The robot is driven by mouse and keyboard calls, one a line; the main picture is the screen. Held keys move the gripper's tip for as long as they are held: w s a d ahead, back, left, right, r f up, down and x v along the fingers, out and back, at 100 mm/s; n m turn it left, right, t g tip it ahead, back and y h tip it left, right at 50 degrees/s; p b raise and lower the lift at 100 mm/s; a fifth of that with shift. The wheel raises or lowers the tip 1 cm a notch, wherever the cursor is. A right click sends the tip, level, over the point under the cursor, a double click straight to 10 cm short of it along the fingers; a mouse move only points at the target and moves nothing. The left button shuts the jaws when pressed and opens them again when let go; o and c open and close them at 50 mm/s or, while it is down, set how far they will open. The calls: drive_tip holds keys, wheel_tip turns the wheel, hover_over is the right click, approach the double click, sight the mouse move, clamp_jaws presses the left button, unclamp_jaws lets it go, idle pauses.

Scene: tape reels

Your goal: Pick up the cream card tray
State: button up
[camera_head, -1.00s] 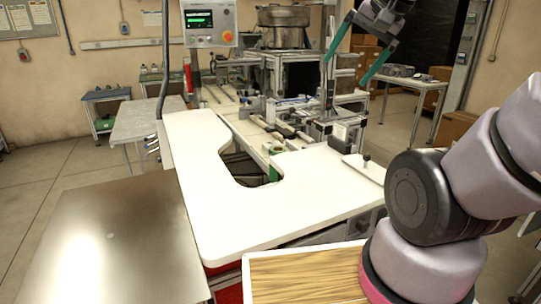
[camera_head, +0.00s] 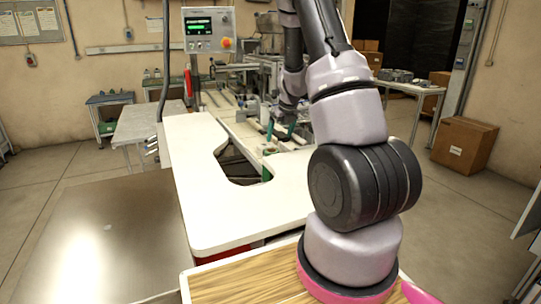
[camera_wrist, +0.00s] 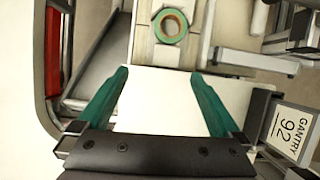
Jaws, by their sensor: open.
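My gripper (camera_wrist: 160,100) is open, its two green fingers spread and empty. In the head view it (camera_head: 281,128) hangs over the conveyor line beyond the white table, partly hidden by my arm. In the wrist view a cream tray-like piece (camera_wrist: 168,57) lies beyond the fingertips, at the top centre. A green-rimmed tape reel (camera_wrist: 161,26) rests on or in it. I cannot tell for certain that this piece is the cream card tray. A plain pale panel (camera_wrist: 165,100) shows between and beneath the fingers, with nothing gripped.
The white table (camera_head: 215,215) has a rounded cutout beside the conveyor. A "GANTRY 92" sign (camera_wrist: 292,132) stands close to the right of my gripper. A red part (camera_wrist: 53,50) is at left. A bare metal table (camera_head: 100,240) stands at left, a cardboard box (camera_head: 465,143) at right.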

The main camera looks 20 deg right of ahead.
drive_tip(key=shift+m, duration=0.3)
drive_tip(key=x, duration=0.3)
drive_tip(key=d+x, duration=0.1)
drive_tip(key=x, duration=0.1)
drive_tip(key=shift+s+f, duration=0.15)
drive_tip(key=shift+f, duration=0.05)
drive_tip(key=shift+x, duration=3.2)
drive_tip(key=shift+d, duration=0.15)
clamp_jaws()
drive_tip(key=shift+r, duration=0.15)
